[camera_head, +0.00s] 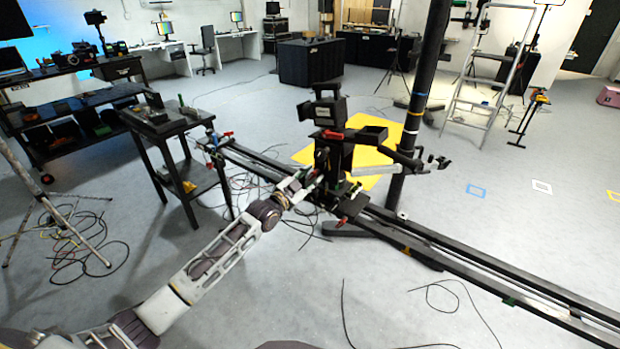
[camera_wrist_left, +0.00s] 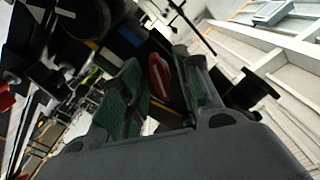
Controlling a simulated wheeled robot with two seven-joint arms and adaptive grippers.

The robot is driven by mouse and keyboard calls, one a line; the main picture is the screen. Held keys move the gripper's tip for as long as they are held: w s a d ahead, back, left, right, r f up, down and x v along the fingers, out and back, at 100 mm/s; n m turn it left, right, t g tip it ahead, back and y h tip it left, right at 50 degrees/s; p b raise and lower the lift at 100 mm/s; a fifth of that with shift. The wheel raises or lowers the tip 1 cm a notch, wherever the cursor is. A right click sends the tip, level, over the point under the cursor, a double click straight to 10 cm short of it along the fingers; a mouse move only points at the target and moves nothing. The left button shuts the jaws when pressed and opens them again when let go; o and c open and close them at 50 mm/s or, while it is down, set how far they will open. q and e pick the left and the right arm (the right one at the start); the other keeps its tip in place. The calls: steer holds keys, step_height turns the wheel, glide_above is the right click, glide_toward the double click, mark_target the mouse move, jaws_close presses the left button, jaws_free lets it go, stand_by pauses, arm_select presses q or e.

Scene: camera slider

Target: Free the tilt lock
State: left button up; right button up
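The camera rig (camera_head: 330,150) is a black head on a carriage on the long slider rail (camera_head: 470,262). My left gripper (camera_head: 314,181) reaches up to the near left side of the rig, close to small red parts. In the left wrist view its two green-padded fingers (camera_wrist_left: 163,92) stand apart. A red knob or lever with a white stripe (camera_wrist_left: 159,74) shows between or just beyond them; I cannot tell if they touch it. Another red lever (camera_head: 333,135) sits higher on the rig. Which red part is the tilt lock is unclear.
A dark upright post (camera_head: 411,120) stands right behind the rail. A small black side table (camera_head: 165,128) stands left of the rig. Cables (camera_head: 75,240) lie on the floor at left. A stepladder (camera_head: 485,85) stands at the back right. The front floor is mostly clear.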

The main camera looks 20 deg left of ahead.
arm_select(q)
steer(key=shift+c, duration=0.4)
jaws_close()
